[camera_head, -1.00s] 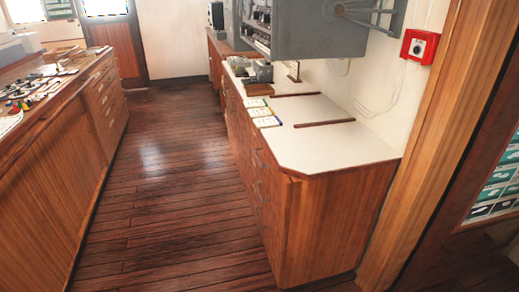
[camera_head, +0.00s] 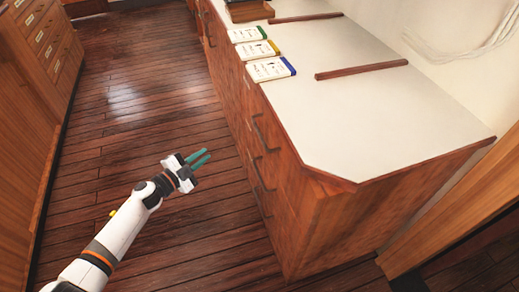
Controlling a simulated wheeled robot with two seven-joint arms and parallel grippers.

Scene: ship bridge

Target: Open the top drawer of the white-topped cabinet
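The white-topped cabinet (camera_head: 375,115) stands at the right, with a wooden front facing left. Its top drawer's dark bar handle (camera_head: 265,134) shows just below the white top near the close corner, and that drawer looks closed. A second handle (camera_head: 262,175) is below it. My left gripper (camera_head: 207,154) is in front of the cabinet, over the floor, left of the handles and apart from them. Its two teal fingers show a small gap and hold nothing. My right gripper is not in view.
Several small labelled cards (camera_head: 270,69) lie along the cabinet top's left edge, near a wooden strip (camera_head: 361,70). Another wooden cabinet (camera_head: 50,50) with drawers stands at the left. The plank floor (camera_head: 140,130) between them is clear.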

